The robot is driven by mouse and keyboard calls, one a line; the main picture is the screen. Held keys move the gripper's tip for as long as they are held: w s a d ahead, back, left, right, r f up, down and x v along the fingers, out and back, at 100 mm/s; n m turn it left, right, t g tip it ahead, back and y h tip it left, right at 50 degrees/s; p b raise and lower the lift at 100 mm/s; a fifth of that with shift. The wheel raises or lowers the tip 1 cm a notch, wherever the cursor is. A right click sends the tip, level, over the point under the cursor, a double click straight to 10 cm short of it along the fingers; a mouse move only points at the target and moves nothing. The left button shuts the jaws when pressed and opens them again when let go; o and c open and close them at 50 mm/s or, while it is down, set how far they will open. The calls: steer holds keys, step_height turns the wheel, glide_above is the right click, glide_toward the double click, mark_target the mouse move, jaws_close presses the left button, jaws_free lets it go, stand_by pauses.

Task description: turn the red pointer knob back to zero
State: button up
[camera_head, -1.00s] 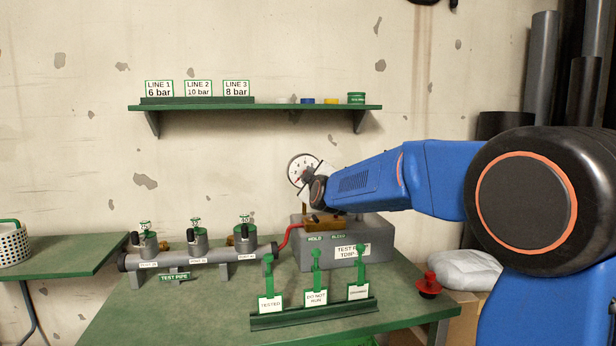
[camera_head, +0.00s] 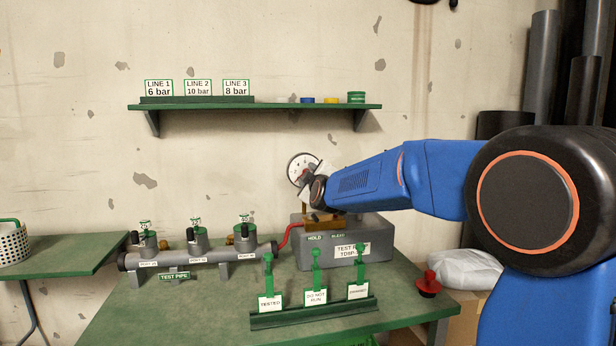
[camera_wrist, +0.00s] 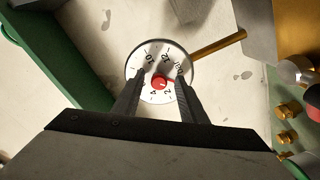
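The white round gauge (camera_head: 302,168) is on the wall side above the test box in the head view, partly hidden by my wrist. In the wrist view its dial (camera_wrist: 150,54) faces the camera, with black numbers. The red knob (camera_wrist: 160,83) sits at the dial's middle; which way its pointer points is too small to tell. My gripper (camera_wrist: 159,79) is open, one dark finger on each side of the red knob, with gaps showing. Whether the fingertips reach the knob's depth is unclear. In the head view my gripper (camera_head: 308,181) is in front of the dial.
The grey test box (camera_head: 375,240) stands below the gauge. A brass rod (camera_wrist: 218,43) is beside the dial. In front are a green tag rack (camera_head: 315,312) and, at left, the test pipe (camera_head: 200,257). A red plunger-shaped piece (camera_head: 429,284) is at the table's right corner.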

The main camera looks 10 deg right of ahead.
steer(key=s, duration=1.7)
steer(key=shift+s, duration=0.15)
